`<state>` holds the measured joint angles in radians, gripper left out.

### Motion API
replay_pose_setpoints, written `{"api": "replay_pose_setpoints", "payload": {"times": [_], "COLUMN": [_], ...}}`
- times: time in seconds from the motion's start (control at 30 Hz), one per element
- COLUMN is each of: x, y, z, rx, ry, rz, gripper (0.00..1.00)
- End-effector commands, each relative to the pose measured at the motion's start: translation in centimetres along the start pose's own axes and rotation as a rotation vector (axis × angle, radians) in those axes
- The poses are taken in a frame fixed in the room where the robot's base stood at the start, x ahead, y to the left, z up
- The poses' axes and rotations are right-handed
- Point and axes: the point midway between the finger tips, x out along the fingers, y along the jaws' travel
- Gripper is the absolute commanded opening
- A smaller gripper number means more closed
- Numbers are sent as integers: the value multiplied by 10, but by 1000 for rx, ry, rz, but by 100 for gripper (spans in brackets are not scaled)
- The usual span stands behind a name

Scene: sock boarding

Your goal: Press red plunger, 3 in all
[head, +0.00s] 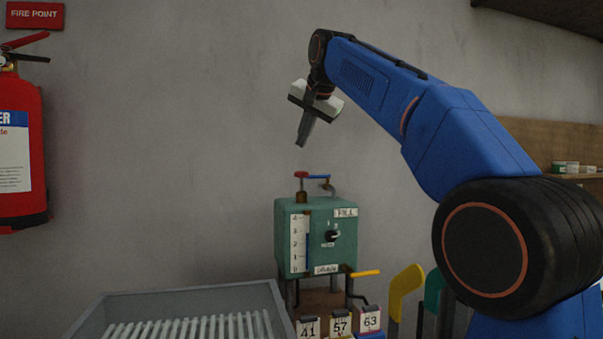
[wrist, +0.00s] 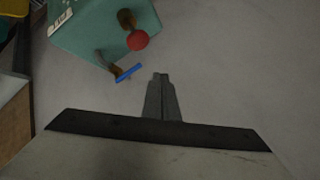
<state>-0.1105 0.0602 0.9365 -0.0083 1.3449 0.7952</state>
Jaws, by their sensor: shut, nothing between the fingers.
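The red plunger (head: 301,174) is a small red knob on a brass stem on top of a green box (head: 285,240). In the wrist view the red knob (wrist: 138,40) shows from above, near the corner of the green box (wrist: 90,32). My gripper (head: 301,143) is shut and empty, pointing down in the air above the plunger with a gap between them. In the wrist view the closed fingertips (wrist: 160,76) are below and to the right of the knob in the picture. The box front has a scale from 0 to 4 with a blue column.
A blue-handled tap (head: 318,177) stands beside the plunger on the box. A yellow lever (head: 366,273) is low on the right. A grey slatted tray (head: 180,297), number tags (head: 340,323) and yellow (head: 404,284) and green boards are in front. A fire extinguisher (head: 22,150) hangs left.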

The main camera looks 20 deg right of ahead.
Motion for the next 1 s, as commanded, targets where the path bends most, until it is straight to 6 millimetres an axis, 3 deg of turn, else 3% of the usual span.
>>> {"api": "replay_pose_setpoints", "payload": {"times": [0.67, 1.0], "x": [-1, -23], "y": [-1, -18], "z": [-1, -18], "rx": [0, 0], "ry": [0, 1], "rz": [0, -1], "gripper": [0, 0]}}
